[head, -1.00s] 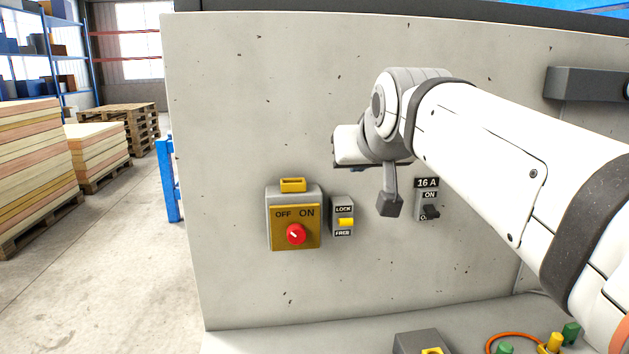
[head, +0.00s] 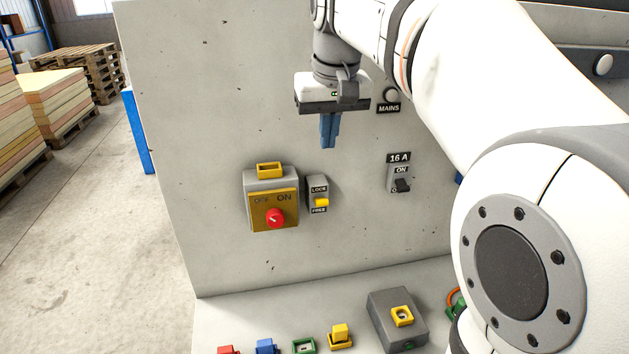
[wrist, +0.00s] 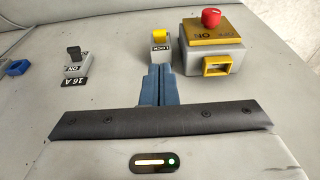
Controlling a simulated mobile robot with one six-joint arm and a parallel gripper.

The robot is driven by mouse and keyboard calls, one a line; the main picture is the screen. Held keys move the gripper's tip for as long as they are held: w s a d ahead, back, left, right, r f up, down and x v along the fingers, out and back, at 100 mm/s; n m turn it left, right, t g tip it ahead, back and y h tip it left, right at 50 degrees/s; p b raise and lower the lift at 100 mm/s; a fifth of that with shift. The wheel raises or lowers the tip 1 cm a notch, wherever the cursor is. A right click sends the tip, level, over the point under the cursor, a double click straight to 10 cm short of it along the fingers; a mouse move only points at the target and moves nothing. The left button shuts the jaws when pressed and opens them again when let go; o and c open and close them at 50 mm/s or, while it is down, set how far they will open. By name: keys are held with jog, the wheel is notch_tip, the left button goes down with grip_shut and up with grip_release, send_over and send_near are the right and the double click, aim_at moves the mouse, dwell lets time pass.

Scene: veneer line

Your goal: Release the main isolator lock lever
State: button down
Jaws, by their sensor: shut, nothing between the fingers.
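The lock lever (head: 321,202) is a small yellow tab on a narrow grey housing (head: 317,182), between the labels LOCK and FREE. Which end it is set to is hard to tell. To its left is the main isolator (head: 258,182), a grey box with a yellow OFF/ON plate, a red knob (head: 275,217) and a yellow loop on top. My gripper (head: 328,146) is above the lever housing, blue fingers shut, empty and pointing down. In the wrist view the fingertips (wrist: 160,68) point at the lever housing; the yellow lever (wrist: 159,37) shows just beyond them.
A 16 A switch (head: 402,186) with a black toggle is to the right. A MAINS lamp (head: 391,94) is above it. Below, a ledge carries a grey box (head: 398,330) and several small coloured parts. The panel's left edge borders open floor.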

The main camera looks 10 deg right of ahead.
aim_at(322, 201)
jog(key=shift+f, duration=0.1)
jog(key=p+x, duration=0.1)
jog(key=x, duration=1.3)
jog(key=shift+s+f+t+b, duration=0.3)
jog(key=shift+t+b, duration=0.3)
jog(key=shift+b, duration=1.1)
jog(key=shift+s+t+b, duration=0.35)
jog(key=shift+t+b, duration=0.8)
jog(key=shift+b, duration=1.6)
jog(key=shift+s+t+b, duration=0.35)
jog(key=shift+t+b, duration=0.8)
jog(key=shift+b, duration=1.55)
